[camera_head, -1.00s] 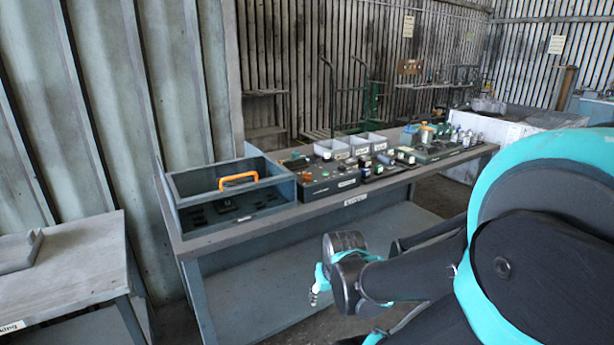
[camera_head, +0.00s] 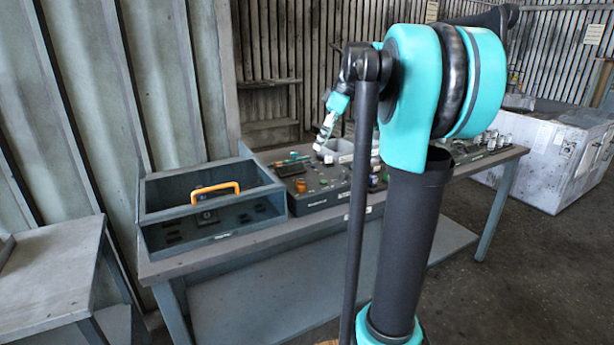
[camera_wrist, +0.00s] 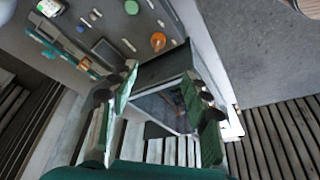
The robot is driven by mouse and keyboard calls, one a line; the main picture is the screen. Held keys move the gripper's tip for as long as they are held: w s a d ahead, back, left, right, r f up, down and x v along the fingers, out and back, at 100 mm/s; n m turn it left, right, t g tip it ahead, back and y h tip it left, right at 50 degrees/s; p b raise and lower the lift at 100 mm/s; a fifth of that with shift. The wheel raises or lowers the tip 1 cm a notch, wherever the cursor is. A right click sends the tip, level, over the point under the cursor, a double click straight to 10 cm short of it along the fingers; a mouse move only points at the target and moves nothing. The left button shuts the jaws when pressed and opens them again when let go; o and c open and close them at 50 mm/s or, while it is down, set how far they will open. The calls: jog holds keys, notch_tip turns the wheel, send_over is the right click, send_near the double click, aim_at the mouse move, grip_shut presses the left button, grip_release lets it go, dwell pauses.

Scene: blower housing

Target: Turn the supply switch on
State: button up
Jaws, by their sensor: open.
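The control panel (camera_head: 330,196) sits on the bench, a dark sloped box with knobs and buttons. Its orange knob (camera_head: 300,186) shows in the head view. In the wrist view the panel (camera_wrist: 85,28) fills the upper left, with the orange knob (camera_wrist: 158,41), a green button (camera_wrist: 131,7), a dark display and small light-coloured parts. I cannot tell which control is the supply switch. My gripper (camera_head: 321,142) is above the rear of the panel. In the wrist view my gripper (camera_wrist: 159,86) is open, its fingers apart and touching no control.
A dark open-topped box with an orange handle (camera_head: 215,188) stands left of the panel on the bench (camera_head: 165,268). Small bottles and parts stand to the right, partly hidden by my arm. A side table (camera_head: 52,262) is at the left. A white crate (camera_head: 540,165) is at the right.

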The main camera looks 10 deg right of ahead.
send_near(301, 186)
jog(key=x, duration=0.8)
jog(key=shift+w, duration=0.4)
grip_shut()
